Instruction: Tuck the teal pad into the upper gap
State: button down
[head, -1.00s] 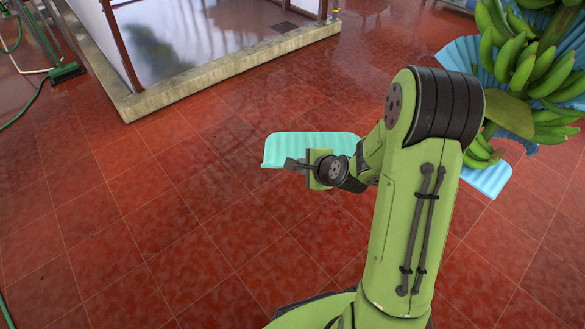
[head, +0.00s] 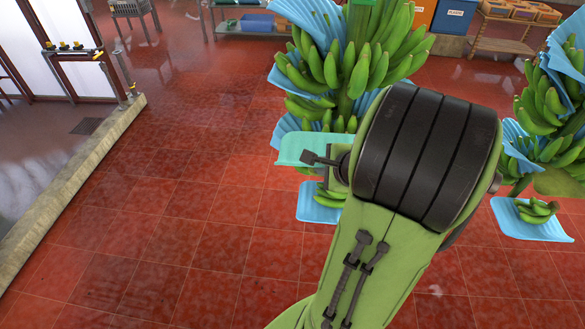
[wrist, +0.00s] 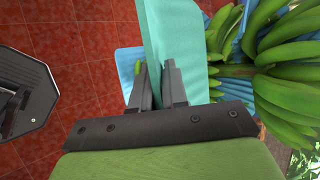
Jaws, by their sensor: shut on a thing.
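The teal pad (head: 298,148) is a thin, ribbed sheet held out in front of the hanging banana stem (head: 345,75) in the head view. My gripper (head: 322,160) is shut on the teal pad; the wrist view shows the pad (wrist: 176,35) between the two fingers (wrist: 160,85). Green banana hands hang on the stem with blue pads (head: 290,75) between them. The pad overlaps the stem's lower part in the head view; I cannot tell whether it touches. My arm hides the stem's right lower side, and the upper gap is not clearly distinguishable.
A second stem (head: 550,110) with blue pads hangs at the right. A blue sheet (head: 318,203) shows below the near stem. A concrete curb (head: 70,180) runs along the left. Crates (head: 455,14) and a rack stand at the back. Red tiled floor is clear at centre left.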

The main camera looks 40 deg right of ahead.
jog(key=shift+w+d+r+p, duration=0.1)
jog(key=shift+d+r+p, duration=0.15)
jog(key=shift+r, duration=0.4)
jog(key=shift+w+d+r+p, duration=0.1)
jog(key=shift+d+r, duration=0.25)
jog(key=shift+r, duration=0.25)
jog(key=shift+s+d, duration=0.15)
